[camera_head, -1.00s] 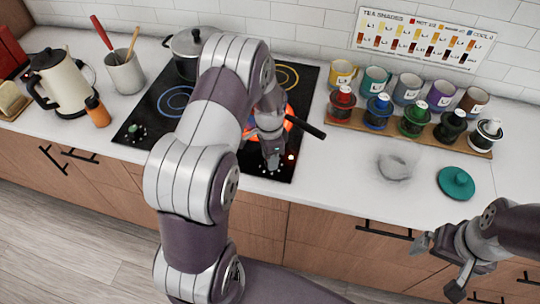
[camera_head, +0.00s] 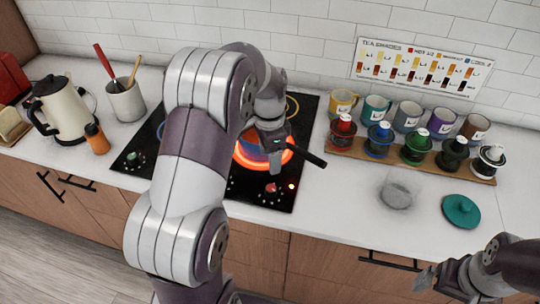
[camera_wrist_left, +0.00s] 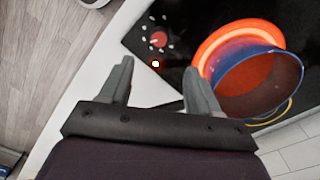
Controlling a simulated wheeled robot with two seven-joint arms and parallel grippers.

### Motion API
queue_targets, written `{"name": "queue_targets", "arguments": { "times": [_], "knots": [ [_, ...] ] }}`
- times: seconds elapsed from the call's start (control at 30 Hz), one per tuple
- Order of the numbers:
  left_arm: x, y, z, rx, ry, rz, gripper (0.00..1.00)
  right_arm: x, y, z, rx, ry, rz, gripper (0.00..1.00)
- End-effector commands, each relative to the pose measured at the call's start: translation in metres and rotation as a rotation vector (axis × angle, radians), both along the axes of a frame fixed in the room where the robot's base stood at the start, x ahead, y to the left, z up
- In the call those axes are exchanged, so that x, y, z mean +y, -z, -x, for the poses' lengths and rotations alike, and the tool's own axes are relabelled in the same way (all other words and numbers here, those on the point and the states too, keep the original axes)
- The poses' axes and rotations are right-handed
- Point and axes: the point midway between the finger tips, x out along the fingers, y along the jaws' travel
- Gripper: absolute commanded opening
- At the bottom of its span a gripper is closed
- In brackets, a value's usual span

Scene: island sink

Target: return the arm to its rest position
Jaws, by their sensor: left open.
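My left gripper (camera_head: 274,168) is open and empty. It is above the front of the black cooktop (camera_head: 238,190), beside a blue pan (camera_head: 250,150) with a dark handle. In the left wrist view the fingertips (camera_wrist_left: 158,72) are wide apart, with the pan (camera_wrist_left: 262,88) to their right on a glowing ring. A red control knob (camera_wrist_left: 158,40) and a lit indicator show beyond the fingers, apart from them. My left arm hides part of the cooktop and pan in the head view. My right gripper (camera_head: 428,281) is low at the right, partly cut off.
A kettle (camera_head: 62,108) and utensil crock (camera_head: 126,100) stand left.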

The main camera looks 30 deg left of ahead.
Motion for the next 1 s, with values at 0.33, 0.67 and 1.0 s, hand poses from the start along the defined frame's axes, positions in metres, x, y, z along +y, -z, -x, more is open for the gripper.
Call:
{"name": "queue_targets", "arguments": {
  "times": [0.33, 0.67, 1.0],
  "knots": [
    [0.000, -0.006, 0.000, 0.001, 0.000, 0.000, 0.62, 0.000, 0.000, 0.000, 0.000, 0.000, 0.000, 1.00],
    [0.001, -0.003, -0.005, -0.025, -0.129, -0.009, 0.62, 0.000, 0.001, 0.000, 0.000, 0.000, 0.000, 1.00],
    [-0.058, 0.016, 0.104, -0.099, -0.785, -0.005, 0.62, 0.000, 0.000, 0.000, 0.000, 0.000, 0.000, 1.00]
  ]
}}
